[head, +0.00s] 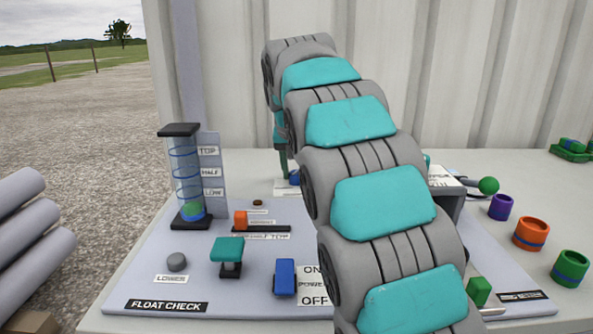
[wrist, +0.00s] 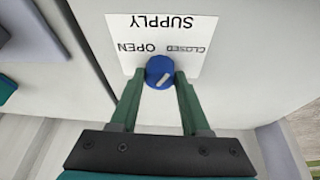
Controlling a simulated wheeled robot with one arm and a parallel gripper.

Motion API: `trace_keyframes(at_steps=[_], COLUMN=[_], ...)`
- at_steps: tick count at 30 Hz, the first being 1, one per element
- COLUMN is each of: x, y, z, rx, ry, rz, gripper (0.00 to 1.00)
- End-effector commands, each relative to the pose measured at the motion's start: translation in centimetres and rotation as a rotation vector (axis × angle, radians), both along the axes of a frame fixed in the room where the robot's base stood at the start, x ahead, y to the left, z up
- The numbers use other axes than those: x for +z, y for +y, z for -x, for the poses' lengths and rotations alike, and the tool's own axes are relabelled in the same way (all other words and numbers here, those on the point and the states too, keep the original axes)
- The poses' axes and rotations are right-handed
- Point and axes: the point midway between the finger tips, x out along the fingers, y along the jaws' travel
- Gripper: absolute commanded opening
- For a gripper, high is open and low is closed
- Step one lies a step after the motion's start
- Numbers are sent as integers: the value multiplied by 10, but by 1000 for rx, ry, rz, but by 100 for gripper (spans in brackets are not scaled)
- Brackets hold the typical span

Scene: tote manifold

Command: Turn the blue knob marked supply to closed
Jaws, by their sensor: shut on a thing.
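The blue knob (wrist: 159,71) sits at the edge of a white label reading SUPPLY, CLOSED and OPEN, which appears upside down in the wrist view. A pale pointer line shows on the knob's face; I cannot tell surely which word it points to. My gripper (wrist: 159,84) has its two green fingers on either side of the knob and is shut on it. In the head view my arm reaches over the board, and a small blue part (head: 294,178) shows below its far end, largely hidden.
A clear float tube (head: 186,175) stands at the board's left. A green-topped handle (head: 228,252), an orange slider (head: 240,220) and a blue switch (head: 285,277) are in front. Purple (head: 500,207), orange (head: 530,233) and green (head: 570,268) rings lie to the right. My arm hides the board's middle.

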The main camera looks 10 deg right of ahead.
Motion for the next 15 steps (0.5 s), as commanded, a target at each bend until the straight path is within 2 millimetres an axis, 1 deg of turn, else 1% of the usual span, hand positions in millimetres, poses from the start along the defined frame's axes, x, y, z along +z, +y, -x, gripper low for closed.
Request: trace_keyframes(at_steps=[6,15], x=[1,1], y=[1,1], z=[-1,-1], rx=[-62,-82], ry=[-3,-2], rz=[1,1], gripper=[0,0])
